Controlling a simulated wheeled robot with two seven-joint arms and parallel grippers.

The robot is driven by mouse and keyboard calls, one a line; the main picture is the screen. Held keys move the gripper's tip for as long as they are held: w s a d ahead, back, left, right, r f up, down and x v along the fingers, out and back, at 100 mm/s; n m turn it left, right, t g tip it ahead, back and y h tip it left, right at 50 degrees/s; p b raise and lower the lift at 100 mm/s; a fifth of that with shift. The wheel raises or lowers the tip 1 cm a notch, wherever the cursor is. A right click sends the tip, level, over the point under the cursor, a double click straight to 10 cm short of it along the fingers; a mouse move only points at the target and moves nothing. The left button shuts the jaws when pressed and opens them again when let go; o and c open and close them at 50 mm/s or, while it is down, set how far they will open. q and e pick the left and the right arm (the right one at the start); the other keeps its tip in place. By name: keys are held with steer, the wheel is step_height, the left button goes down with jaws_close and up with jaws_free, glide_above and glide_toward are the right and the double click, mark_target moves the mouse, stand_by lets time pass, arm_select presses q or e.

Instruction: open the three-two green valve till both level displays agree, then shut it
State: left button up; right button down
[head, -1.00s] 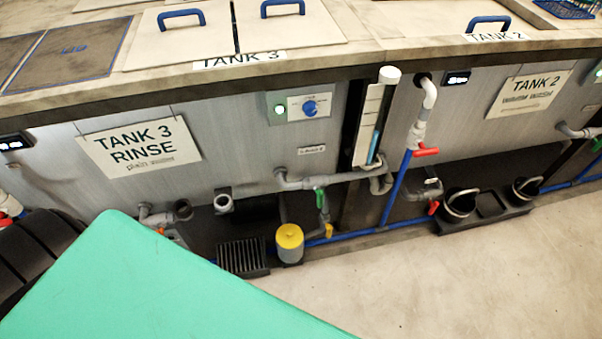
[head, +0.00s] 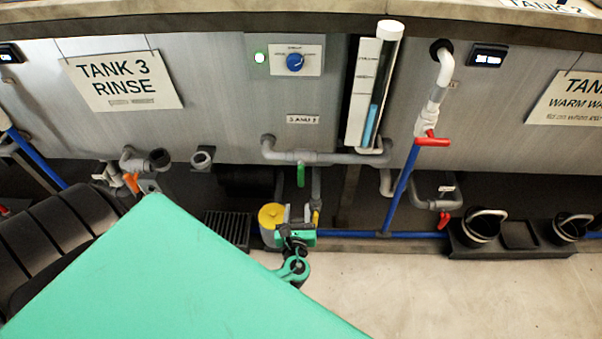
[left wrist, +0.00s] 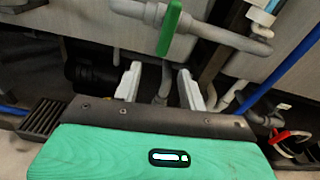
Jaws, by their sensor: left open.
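The green valve handle (head: 301,174) hangs down across the grey horizontal pipe between tank 3 and tank 2. It also shows at the top of the left wrist view (left wrist: 170,28). My left gripper (head: 297,211) is open and empty, below the handle and apart from it. Its two pale fingers (left wrist: 160,80) show spread in the left wrist view. The tank 3 level display (head: 12,53) is at the far left edge, and the tank 2 level display (head: 487,56) is right of the sight tube; their digits are too small to read. My right gripper is not in view.
A yellow-lidded container (head: 270,215) stands beside my left gripper. A floor grate (head: 228,226) is left of it. A red valve handle (head: 433,141), a sight tube (head: 373,90) and blue pipes are to the right. Black buckets (head: 483,226) stand farther right. The floor in front is clear.

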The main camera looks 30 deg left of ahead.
mark_target(301, 176)
arm_select(q)
steer(key=shift+m+t, duration=0.5)
steer(key=shift+t, duration=0.1)
steer(key=r+x, duration=0.1)
steer(key=x, duration=0.3)
steer(key=r+x, duration=0.1)
steer(key=x, duration=0.4)
steer(key=r+x, duration=0.1)
steer(key=x, duration=0.4)
steer(key=shift+w+d+b, duration=0.1)
steer(key=shift+w+b, duration=0.05)
steer(key=shift+b, duration=0.25)
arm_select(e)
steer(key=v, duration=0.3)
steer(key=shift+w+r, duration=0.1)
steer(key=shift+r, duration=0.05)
arm_select(q)
steer(key=shift+r, duration=0.1)
jaws_close()
